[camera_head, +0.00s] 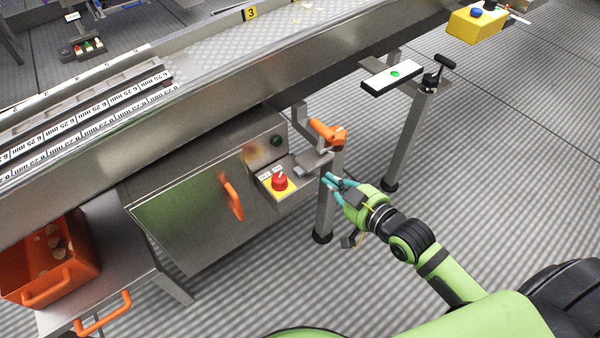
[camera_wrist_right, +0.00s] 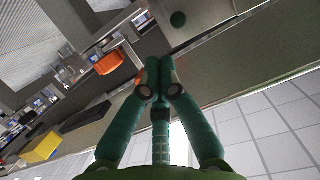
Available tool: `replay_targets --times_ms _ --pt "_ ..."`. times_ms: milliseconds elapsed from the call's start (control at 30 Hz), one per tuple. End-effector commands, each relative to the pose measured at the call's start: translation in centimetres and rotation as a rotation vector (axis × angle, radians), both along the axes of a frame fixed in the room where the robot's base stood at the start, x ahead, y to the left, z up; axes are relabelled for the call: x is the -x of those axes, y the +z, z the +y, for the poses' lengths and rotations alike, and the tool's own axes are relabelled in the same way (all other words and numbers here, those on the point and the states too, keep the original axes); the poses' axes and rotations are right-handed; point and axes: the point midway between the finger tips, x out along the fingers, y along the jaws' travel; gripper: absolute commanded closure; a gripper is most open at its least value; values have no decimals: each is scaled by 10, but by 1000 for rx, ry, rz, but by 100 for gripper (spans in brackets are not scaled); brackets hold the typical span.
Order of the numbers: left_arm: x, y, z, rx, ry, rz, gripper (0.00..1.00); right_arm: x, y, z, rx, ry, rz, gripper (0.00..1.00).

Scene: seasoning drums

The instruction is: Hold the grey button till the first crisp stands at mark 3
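The yellow mark 3 (camera_head: 250,14) is on the side of the long metal conveyor (camera_head: 215,62). Small pale bits, perhaps crisps, lie on the belt near it; I cannot tell which is first. A grey, flat pad-like part (camera_head: 313,163) sits by the orange handle beside the cabinet; I cannot tell whether it is the grey button. My right gripper (camera_head: 329,179) is just right of and below this part, and I cannot tell whether they touch. In the right wrist view its teal fingertips (camera_wrist_right: 160,66) meet, with nothing seen between them. My left gripper is out of view.
A red stop knob (camera_head: 279,182) on a yellow plate sits left of my gripper. An orange handle (camera_head: 327,132) stands above it. A white panel with a green button (camera_head: 393,75) and a yellow box (camera_head: 478,22) are farther right. An orange crate (camera_head: 20,276) holds pale crisps.

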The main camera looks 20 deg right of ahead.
Motion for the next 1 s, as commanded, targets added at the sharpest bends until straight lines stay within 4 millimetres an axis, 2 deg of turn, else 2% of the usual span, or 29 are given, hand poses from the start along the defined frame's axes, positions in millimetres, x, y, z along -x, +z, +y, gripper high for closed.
replay_targets --times_ms 167,567,733,1000 --pt "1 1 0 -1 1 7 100 1 14 5 -10 18 -24 100" --pt "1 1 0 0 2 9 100 -5 12 6 -10 16 -25 100" --pt "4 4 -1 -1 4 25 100 -26 6 15 -12 16 -28 100" --pt "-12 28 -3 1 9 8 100 -79 -9 34 -13 16 -26 100"
